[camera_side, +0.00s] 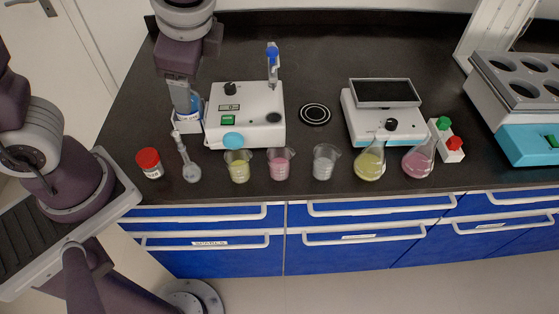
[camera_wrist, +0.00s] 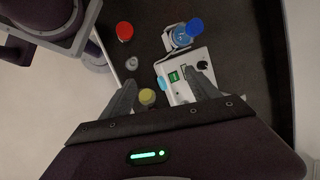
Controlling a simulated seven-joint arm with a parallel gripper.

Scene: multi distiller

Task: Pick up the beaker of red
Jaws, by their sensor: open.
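The beaker of red (camera_side: 281,163) stands upright near the counter's front edge in the side view, holding pinkish-red liquid. It sits between a beaker of yellow (camera_side: 239,166) and a beaker of clear liquid (camera_side: 323,161). My gripper (camera_side: 183,108) is up and to the left of it, above the counter near the white stirrer, apart from the beaker. In the wrist view my gripper (camera_wrist: 164,92) has its two fingers spread wide with nothing held. The yellow beaker (camera_wrist: 147,97) shows beside one finger there; I cannot make out the red beaker in that view.
A white stirrer (camera_side: 243,112) with a blue-topped probe stands behind the beakers. A red-capped jar (camera_side: 149,163) and small flask (camera_side: 190,170) are left. Flasks of yellow (camera_side: 370,163) and pink (camera_side: 418,161) and a balance (camera_side: 386,108) are right. The back counter is clear.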

